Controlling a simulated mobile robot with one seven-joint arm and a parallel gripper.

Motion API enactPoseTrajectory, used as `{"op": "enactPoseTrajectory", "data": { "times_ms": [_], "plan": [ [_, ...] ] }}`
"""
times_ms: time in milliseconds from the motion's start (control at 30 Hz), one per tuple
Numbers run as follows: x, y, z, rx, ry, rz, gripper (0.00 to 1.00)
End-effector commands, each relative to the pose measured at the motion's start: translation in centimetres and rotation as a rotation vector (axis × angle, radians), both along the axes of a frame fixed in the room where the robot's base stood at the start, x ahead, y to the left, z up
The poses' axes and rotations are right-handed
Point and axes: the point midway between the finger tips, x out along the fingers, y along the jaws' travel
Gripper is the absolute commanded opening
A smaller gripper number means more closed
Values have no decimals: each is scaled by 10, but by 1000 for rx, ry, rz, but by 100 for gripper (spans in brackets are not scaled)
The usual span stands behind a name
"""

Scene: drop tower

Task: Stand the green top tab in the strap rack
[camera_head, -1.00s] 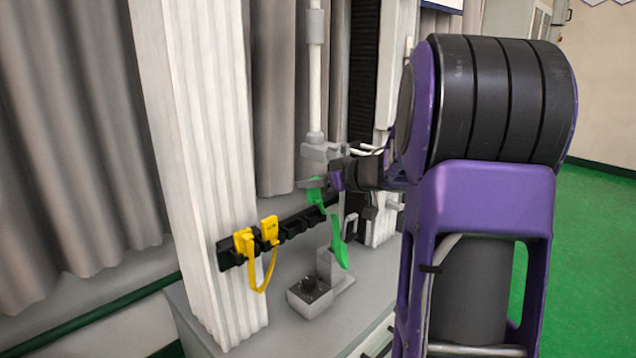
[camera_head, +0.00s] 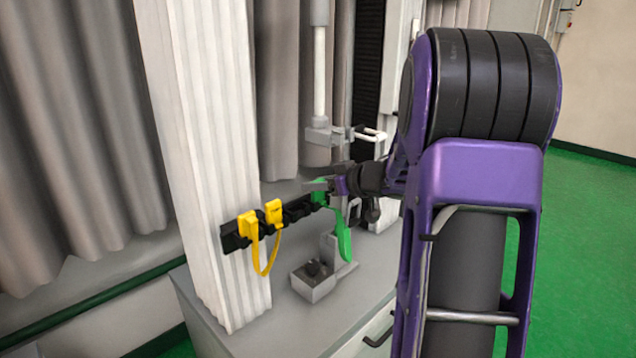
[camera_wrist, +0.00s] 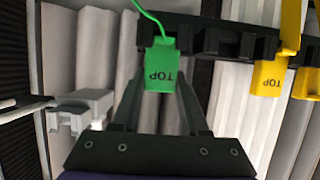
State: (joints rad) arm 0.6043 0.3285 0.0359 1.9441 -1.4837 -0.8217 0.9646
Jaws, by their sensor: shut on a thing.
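The green top tab (camera_wrist: 162,72), marked TOP, is held between the fingertips of my gripper (camera_wrist: 162,90) in the wrist view. In the head view the tab (camera_head: 319,198) is at the right part of the black strap rack (camera_head: 233,238), partly hidden by my gripper (camera_head: 322,186). The rack's slotted bar (camera_wrist: 232,42) lies close behind the tab's far end in the wrist view. I cannot tell whether the tab is inside a slot. A green strap hangs from it to a lower green piece (camera_head: 343,240).
Two yellow tabs (camera_head: 248,226) (camera_head: 273,212) with a yellow strap loop stand in the rack's left part. A white fluted column (camera_head: 205,150) stands at left. A grey block (camera_head: 315,280) sits on the plinth below. Empty rack slots lie between the yellow tabs and the green one.

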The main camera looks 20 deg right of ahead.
Motion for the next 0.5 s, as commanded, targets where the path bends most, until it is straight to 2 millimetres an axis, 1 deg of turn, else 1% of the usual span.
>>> {"op": "enactPoseTrajectory", "data": {
  "times_ms": [33, 67, 200, 233, 500],
  "plan": [
    [0, 0, 0, 0, 0, 0, 0],
    [0, 0, 0, 0, 0, 0, 49],
    [0, 0, 0, 0, 0, 0, 74],
    [0, 0, 0, 0, 0, 0, 79],
    [0, 0, 0, 1, 0, 0, 79]
  ]
}}
